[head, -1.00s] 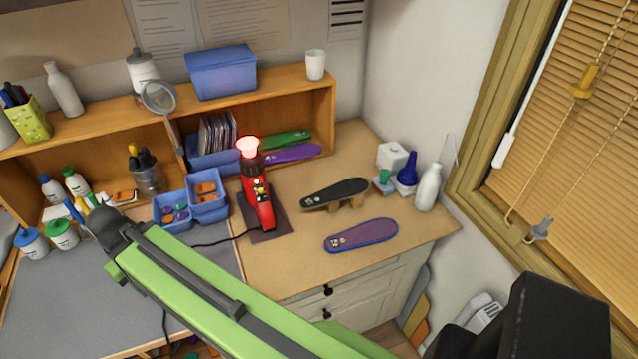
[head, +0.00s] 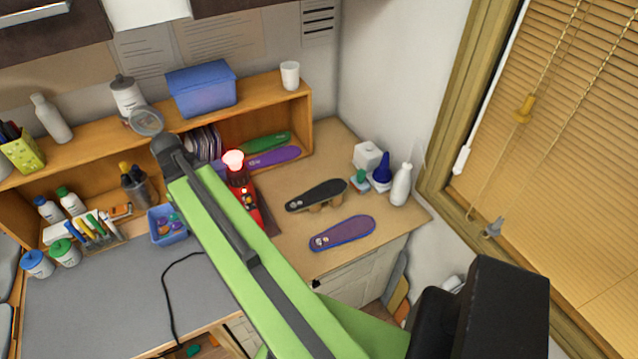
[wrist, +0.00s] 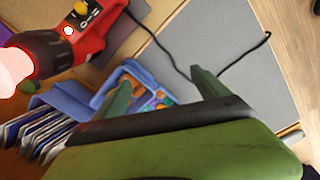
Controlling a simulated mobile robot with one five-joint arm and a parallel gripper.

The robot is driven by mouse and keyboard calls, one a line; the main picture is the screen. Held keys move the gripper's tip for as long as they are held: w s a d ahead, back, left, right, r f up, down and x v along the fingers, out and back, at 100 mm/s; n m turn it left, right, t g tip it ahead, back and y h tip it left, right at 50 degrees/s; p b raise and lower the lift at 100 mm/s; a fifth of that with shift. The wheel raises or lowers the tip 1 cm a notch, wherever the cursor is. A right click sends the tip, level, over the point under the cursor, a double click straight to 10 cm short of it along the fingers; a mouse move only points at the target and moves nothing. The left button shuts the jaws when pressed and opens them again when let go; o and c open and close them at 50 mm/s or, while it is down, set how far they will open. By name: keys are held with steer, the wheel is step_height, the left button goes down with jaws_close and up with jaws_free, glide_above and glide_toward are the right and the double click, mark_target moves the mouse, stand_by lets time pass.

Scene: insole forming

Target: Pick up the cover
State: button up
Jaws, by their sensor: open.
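Flat insole-shaped pieces could be the cover; I cannot tell which is meant. A purple one with a blue edge (head: 342,233) lies on the wooden worktop. A dark one (head: 316,195) rests raised on a small stand behind it. A purple one (head: 272,157) and a green one (head: 264,142) lie in the shelf's right bay. In the wrist view, my gripper (wrist: 160,88) is open and empty, its two green fingers apart above the blue bins. In the head view my arm hides the gripper's fingers.
A red heat tool (head: 250,205) with a glowing tip stands on the worktop, partly behind my arm; it is close in the wrist view (wrist: 80,35). White bottle (head: 401,185) and blue bottle (head: 382,170) stand at the right. Blue bins (wrist: 135,85) hold small pieces.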

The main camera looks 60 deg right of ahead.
steer(key=s+d+r+n+p, duration=0.1)
steer(key=s+d, duration=0.3)
steer(key=d, duration=0.3)
steer(key=s+d+r+n+p, duration=0.1)
steer(key=s+d+r, duration=0.15)
steer(key=d, duration=0.45)
steer(key=r+n+p, duration=0.1)
steer(key=n+p, duration=0.1)
steer(key=n, duration=0.2)
glide_above(299, 203)
steer(key=f+b, duration=1.2)
steer(key=shift+w+d, duration=0.15)
steer(key=shift+w, duration=0.05)
steer(key=f+b, duration=0.5)
steer(key=shift+s, duration=0.2)
steer(key=shift+f+b, duration=0.3)
steer(key=shift+b, duration=0.2)
steer(key=c, duration=1.3)
steer(key=shift+r, duration=0.1)
